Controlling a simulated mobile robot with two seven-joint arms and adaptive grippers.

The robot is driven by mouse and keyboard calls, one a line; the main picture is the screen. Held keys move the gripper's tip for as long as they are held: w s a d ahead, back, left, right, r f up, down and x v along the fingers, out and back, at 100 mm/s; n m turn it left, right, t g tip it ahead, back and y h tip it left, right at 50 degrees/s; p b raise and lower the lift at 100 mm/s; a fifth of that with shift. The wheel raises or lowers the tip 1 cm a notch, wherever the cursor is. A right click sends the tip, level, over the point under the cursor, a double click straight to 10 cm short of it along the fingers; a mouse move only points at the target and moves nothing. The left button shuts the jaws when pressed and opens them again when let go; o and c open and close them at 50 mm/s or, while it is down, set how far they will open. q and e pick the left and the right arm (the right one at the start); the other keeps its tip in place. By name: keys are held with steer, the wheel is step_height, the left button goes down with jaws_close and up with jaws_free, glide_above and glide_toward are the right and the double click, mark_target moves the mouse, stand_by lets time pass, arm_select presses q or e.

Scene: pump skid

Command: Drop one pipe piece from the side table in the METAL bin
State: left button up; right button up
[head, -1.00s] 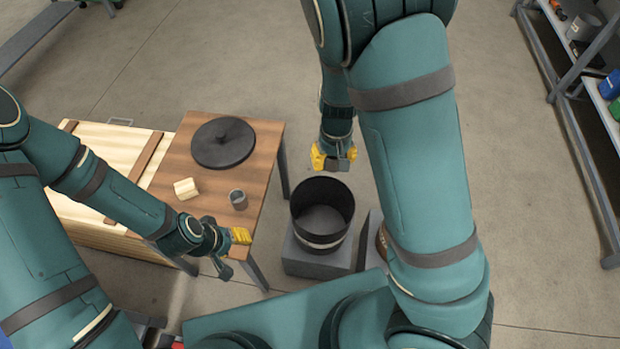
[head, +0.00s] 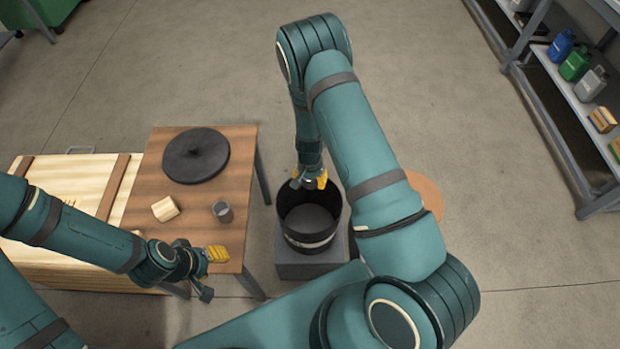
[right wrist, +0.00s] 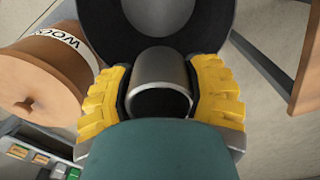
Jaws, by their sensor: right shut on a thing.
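My right gripper (head: 309,183) is shut on a grey pipe piece (right wrist: 160,78), held between its yellow fingers in the right wrist view. It hangs over the far rim of the black round bin (head: 310,239). The bin's open mouth faces up and its dark inside shows behind the pipe piece in the right wrist view. The bin has a pale label band that I cannot read. Another grey pipe piece (head: 223,212) stands on the side table (head: 185,226). My left gripper (head: 209,273) is open and empty beside the table's near right corner.
A brown bin (right wrist: 45,72) labelled "WOO…" stands beside the black bin, mostly behind my right arm in the head view. A black lid (head: 196,155) and a wooden block (head: 165,208) lie on the table. A shelf (head: 580,110) stands at the right.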

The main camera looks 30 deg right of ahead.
step_height(320, 180, down, 5)
steer(key=b, duration=0.3)
steer(key=shift+f+b, duration=0.2)
steer(key=shift+b, duration=0.15)
steer(key=o, duration=1.4)
steer(key=shift+r, duration=0.1)
step_height(320, 180, up, 12)
steer(key=shift+f, duration=0.1)
